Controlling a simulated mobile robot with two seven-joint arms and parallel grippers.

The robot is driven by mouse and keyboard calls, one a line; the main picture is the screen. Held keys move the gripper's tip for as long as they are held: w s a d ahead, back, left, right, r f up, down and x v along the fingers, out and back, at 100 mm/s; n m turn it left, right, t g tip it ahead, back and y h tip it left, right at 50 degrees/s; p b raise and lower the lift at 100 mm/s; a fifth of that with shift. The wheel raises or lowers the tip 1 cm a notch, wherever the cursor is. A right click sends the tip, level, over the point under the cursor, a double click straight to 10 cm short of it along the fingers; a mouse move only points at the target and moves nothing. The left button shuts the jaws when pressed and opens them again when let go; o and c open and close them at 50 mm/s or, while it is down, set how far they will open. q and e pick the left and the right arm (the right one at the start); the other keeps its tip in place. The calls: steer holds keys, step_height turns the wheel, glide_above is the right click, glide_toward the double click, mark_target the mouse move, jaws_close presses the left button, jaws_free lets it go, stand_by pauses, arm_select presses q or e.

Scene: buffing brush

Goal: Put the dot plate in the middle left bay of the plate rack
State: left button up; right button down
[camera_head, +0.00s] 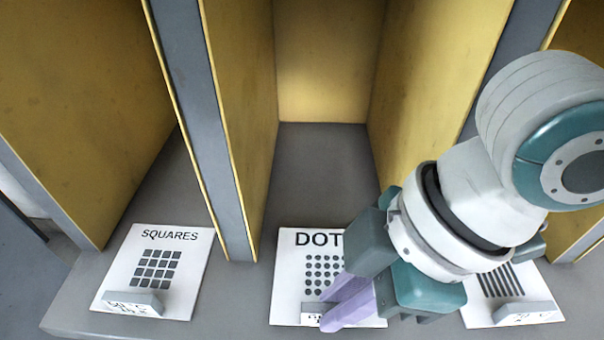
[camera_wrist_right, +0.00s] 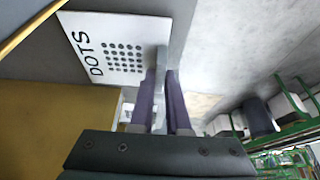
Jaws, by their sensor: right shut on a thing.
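The dot plate (camera_head: 288,265) is a white plate marked "DOTS" with a grid of dark dots. It lies at the front of a yellow-walled bay in the head view. My right gripper (camera_head: 338,310) reaches in from the right, its lilac fingers low over the plate's front part and hiding some of it. In the right wrist view the fingers (camera_wrist_right: 160,75) are closed on the grey handle (camera_wrist_right: 161,57) of the dot plate (camera_wrist_right: 88,50). The plate rack has yellow dividers with grey edges (camera_head: 215,130). My left gripper is not in view.
A squares plate (camera_head: 140,285) lies at the front of the bay to the left. A plate with stripes (camera_head: 478,312) lies to the right, partly behind my arm. The bay floor (camera_head: 320,160) behind the dot plate is bare. Green racking (camera_wrist_right: 295,135) shows in the wrist view.

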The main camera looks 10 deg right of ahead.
steer(key=shift+f, duration=0.35)
steer(key=shift+f, duration=0.15)
steer(key=c, duration=0.9)
jaws_free()
steer(key=p+v, duration=0.2)
steer(key=v, duration=1)
steer(key=a+t+y, duration=0.1)
steer(key=a, duration=0.4)
steer(key=s+d+f+m+t+h, duration=0.1)
steer(key=s+d+f+m+h, duration=0.4)
steer(key=d+m, duration=0.6)
steer(key=shift+s+d+f+m, duration=0.15)
steer(key=shift+s+f+m, duration=0.5)
steer(key=shift+s+m, duration=0.25)
